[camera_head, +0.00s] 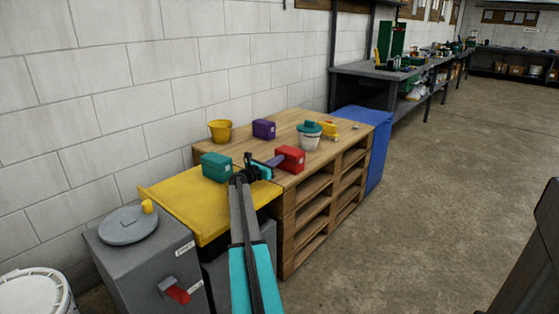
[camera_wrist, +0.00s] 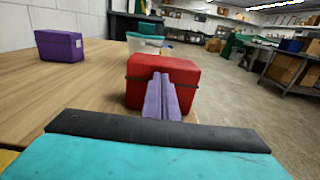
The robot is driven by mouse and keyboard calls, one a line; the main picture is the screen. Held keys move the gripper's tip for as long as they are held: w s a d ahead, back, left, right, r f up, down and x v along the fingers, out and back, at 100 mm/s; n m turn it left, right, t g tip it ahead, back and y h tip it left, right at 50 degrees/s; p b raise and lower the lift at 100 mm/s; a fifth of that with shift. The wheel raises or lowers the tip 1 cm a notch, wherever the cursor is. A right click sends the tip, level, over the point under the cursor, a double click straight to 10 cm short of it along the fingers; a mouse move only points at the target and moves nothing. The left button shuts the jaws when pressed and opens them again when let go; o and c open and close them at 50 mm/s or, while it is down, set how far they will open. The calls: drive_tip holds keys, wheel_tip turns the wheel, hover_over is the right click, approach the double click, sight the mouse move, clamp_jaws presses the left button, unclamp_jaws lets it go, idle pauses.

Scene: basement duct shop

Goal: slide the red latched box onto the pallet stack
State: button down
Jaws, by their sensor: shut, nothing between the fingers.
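The red latched box (camera_head: 290,158) sits upright on the wooden top of the pallet stack (camera_head: 285,126), near its front edge. In the wrist view the red box (camera_wrist: 162,76) stands straight ahead, on the wood, with a dark band around it. My gripper (camera_head: 276,160) is shut and empty, its purple fingers pointing at the box's near face. In the wrist view the fingers (camera_wrist: 161,92) overlap the middle of that face; I cannot tell whether they touch it. The box's far side is hidden.
A teal box (camera_head: 216,167) stands near the yellow surface (camera_head: 180,208). A purple box (camera_head: 263,128), yellow bucket (camera_head: 220,131) and teal-lidded white bucket (camera_head: 309,137) stand on or by the pallet top. The lidded bucket is close behind the red box.

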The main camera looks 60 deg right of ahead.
drive_tip(key=a, duration=0.4)
drive_tip(key=w+a, duration=0.1)
drive_tip(key=a, duration=0.3)
drive_tip(key=w+a+p, duration=0.1)
drive_tip(key=a, duration=0.4)
drive_tip(key=shift+w, duration=0.15)
drive_tip(key=shift+r, duration=0.15)
